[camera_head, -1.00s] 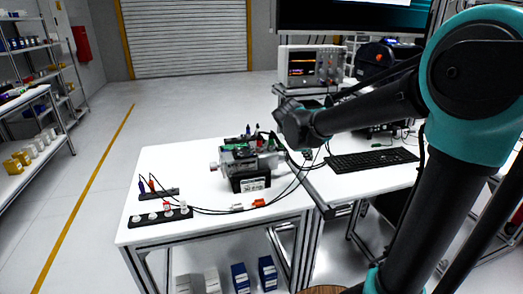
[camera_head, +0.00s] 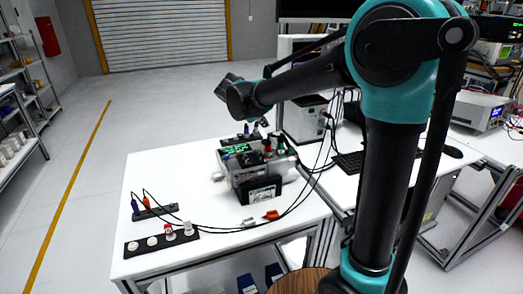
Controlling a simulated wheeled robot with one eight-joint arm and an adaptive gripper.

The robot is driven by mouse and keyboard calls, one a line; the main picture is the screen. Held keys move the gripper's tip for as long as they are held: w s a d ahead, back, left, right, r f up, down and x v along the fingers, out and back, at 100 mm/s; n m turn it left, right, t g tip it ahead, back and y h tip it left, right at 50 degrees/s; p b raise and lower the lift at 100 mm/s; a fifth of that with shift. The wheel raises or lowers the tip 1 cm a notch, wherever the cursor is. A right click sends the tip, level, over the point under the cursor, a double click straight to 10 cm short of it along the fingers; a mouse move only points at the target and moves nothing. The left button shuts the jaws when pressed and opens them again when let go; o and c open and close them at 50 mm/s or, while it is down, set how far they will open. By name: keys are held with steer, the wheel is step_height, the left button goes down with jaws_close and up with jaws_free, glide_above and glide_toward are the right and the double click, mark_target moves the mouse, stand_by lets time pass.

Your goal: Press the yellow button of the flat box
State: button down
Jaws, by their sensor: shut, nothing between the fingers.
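I cannot make out a yellow button, and I cannot tell which thing is the flat box. A grey device (camera_head: 227,163) with a green-lit top and red and black plugs stands near the right edge of the white table. A black block with a pale label (camera_head: 262,191) stands in front of it. My gripper (camera_head: 229,86) is the dark end of my arm, seen above and behind the device in the picture. It looks shut and empty, clear of the table. Its fingertips are not distinct.
A black strip with white knobs (camera_head: 152,242) and a strip with blue and orange plugs (camera_head: 155,213) lie on the left of the white table (camera_head: 170,170). Cables run to white and orange connectors (camera_head: 271,214). A keyboard (camera_head: 348,162) lies right. The table's left back is bare.

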steer(key=shift+f, duration=4.45)
steer(key=shift+f, duration=0.4)
steer(key=shift+f, duration=0.4)
steer(key=shift+r, duration=0.85)
steer(key=shift+r, duration=2.5)
